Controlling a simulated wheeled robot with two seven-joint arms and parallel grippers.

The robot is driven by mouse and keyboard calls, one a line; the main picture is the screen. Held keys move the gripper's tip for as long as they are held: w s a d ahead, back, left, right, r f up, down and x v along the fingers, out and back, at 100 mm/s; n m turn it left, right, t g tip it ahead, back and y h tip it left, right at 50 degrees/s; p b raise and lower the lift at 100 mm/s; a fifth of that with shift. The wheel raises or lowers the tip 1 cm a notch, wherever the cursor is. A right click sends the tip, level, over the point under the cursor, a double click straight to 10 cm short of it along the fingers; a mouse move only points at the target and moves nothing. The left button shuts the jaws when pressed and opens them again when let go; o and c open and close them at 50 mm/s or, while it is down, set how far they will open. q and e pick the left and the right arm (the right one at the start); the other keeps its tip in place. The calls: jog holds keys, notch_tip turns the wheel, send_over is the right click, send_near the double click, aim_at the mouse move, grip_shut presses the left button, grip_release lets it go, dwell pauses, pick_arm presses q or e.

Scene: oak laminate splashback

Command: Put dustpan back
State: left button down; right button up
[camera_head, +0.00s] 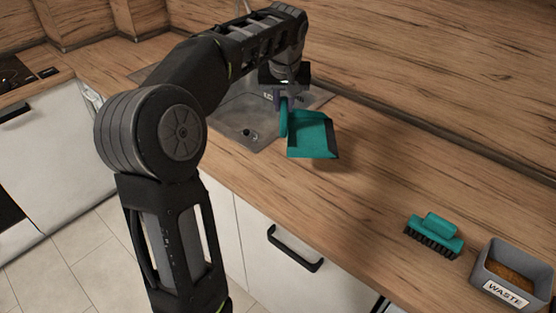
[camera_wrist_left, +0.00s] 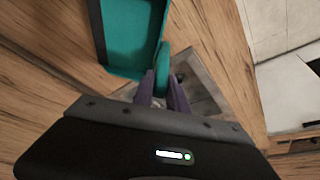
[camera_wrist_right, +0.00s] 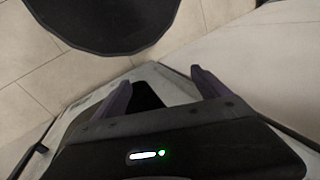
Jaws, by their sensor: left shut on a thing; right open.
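The teal dustpan (camera_head: 314,137) is near the right edge of the sink in the head view. My left gripper (camera_head: 286,98) is shut on the dustpan's handle and holds it from above. A shadow under the pan suggests it is slightly above the counter, though the gap is hard to tell. In the left wrist view the pan (camera_wrist_left: 132,40) fills the upper middle, with its handle between the fingertips (camera_wrist_left: 163,88). My right gripper (camera_wrist_right: 163,80) is open and empty above the tiled floor in the right wrist view. It does not show in the head view.
A teal brush (camera_head: 436,232) lies bristles down on the wooden counter (camera_head: 370,185). A grey waste bin (camera_head: 513,273) with brown contents stands right of it. The counter between dustpan and brush is clear. The metal sink (camera_head: 240,115) lies behind my left arm.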

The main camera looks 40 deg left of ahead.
aim_at(282, 132)
pick_arm(q)
jog(key=shift+s+a+n, duration=0.2)
jog(key=shift+a+n, duration=0.05)
jog(key=shift+n, duration=0.15)
jog(key=shift+d, duration=0.25)
jog(key=shift+a+n, duration=0.1)
jog(key=shift+n, duration=0.2)
jog(key=shift+f, duration=0.15)
notch_tip(282, 132, down, 6)
jog(key=shift+f, duration=0.1)
jog(key=shift+f+p, duration=0.45)
jog(key=shift+f, duration=1.35)
